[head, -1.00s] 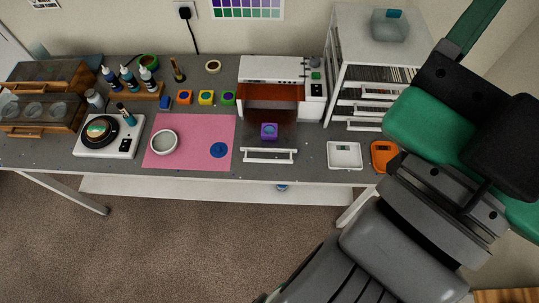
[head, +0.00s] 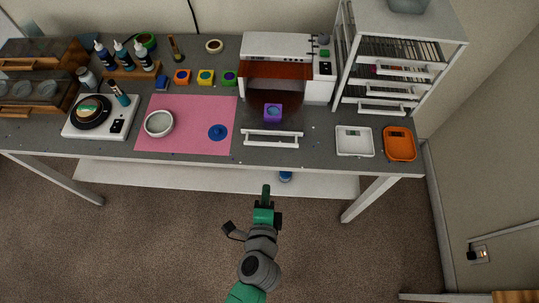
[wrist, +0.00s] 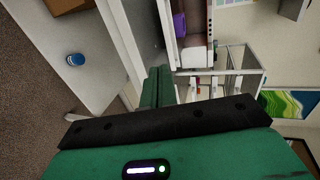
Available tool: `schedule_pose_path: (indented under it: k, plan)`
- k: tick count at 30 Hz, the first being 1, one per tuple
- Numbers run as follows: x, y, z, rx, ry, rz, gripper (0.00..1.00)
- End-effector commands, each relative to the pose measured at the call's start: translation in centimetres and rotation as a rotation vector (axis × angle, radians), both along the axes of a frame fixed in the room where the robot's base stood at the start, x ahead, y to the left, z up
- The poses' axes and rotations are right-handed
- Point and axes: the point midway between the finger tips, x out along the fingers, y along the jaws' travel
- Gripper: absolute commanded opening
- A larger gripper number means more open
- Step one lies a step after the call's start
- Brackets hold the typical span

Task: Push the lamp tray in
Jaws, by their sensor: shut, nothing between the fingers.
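The UV lamp is a white box with an orange-red window (head: 275,69) at the back of the table. Its dark tray (head: 279,99) is slid out to the front, with a white handle bar (head: 271,139) at its front edge. A purple mould (head: 273,113) sits on the tray; it also shows in the wrist view (wrist: 179,24). My gripper (head: 266,189) is shut and empty. It is in front of the table edge, below the tray handle in the head view and apart from it. In the wrist view its green fingers (wrist: 158,86) point toward the table.
A pink mat (head: 190,141) with a grey bowl (head: 159,123) and a blue disc lies left of the tray. A white dish (head: 354,141) and an orange dish (head: 399,144) stand to its right. A drawer rack (head: 400,55) is behind them. A blue-capped item (wrist: 75,59) is on the lower shelf.

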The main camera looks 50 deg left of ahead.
Motion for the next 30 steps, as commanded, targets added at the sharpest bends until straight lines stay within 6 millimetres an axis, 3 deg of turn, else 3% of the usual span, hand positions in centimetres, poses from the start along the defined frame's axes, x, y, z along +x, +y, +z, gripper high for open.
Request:
schedule_pose_path:
  k: [5, 18, 21, 30]
  plan:
    - [0.8, 0.6, 0.0, 0.000, -0.004, 0.001, 0.00]
    - [7.4, 6.5, -2.7, -0.002, -0.005, 0.001, 0.00]
    - [8.6, 7.7, -2.6, -0.002, -0.007, 0.002, 0.00]
    - [10.2, 9.1, -2.7, -0.003, -0.006, 0.000, 0.00]
